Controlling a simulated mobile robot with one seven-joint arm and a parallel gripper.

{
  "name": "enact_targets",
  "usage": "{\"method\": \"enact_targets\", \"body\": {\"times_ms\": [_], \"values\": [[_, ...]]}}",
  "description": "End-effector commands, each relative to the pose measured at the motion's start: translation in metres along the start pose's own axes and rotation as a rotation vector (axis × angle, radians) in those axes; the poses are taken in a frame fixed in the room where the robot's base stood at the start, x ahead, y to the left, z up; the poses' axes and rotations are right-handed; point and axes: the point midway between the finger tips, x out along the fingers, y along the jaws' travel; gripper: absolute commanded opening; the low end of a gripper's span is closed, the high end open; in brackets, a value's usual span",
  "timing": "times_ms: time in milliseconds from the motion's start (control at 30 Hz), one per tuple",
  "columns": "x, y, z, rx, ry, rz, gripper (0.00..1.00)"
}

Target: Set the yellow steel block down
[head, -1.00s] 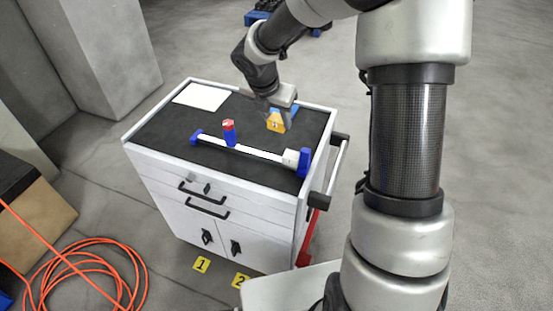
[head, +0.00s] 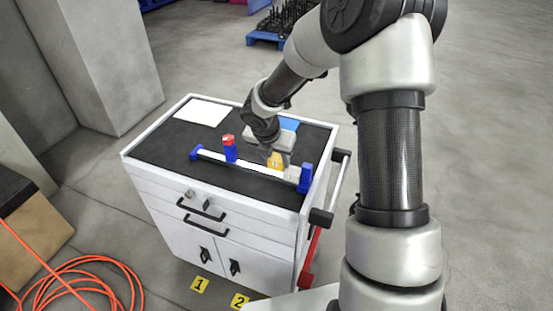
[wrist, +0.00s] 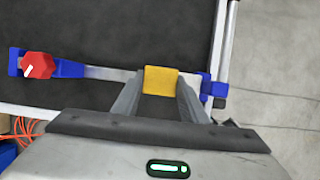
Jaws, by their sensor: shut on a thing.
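The yellow steel block (head: 275,160) is held between the fingers of my gripper (head: 277,151), over the right part of the white bar (head: 240,165) on the cart top. In the wrist view the block (wrist: 160,80) sits between both fingertips and covers part of the bar, left of its blue right end (wrist: 213,88). My gripper is shut on the block. I cannot tell whether the block touches the bar or hangs just above it.
A white sheet (head: 203,111) lies at the back left of the dark cart top (head: 165,145). A blue patch (head: 289,124) lies behind my gripper. The cart's front left is clear.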

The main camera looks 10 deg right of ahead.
Motion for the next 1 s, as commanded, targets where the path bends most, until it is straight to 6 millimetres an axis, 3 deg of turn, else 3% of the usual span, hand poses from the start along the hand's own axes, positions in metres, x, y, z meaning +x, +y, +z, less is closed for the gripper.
{"method": "enact_targets", "body": {"times_ms": [633,667,700,767,1000], "values": [[0.011,0.0,-0.004,0.001,0.0,0.0,0.0],[0.012,-0.001,-0.005,0.001,0.003,-0.001,0.4],[0.012,-0.001,-0.006,0.001,0.004,-0.001,0.47],[0.013,-0.002,-0.006,0.001,0.005,-0.003,0.57],[0.015,-0.006,-0.008,0.003,0.009,-0.011,0.57]]}}
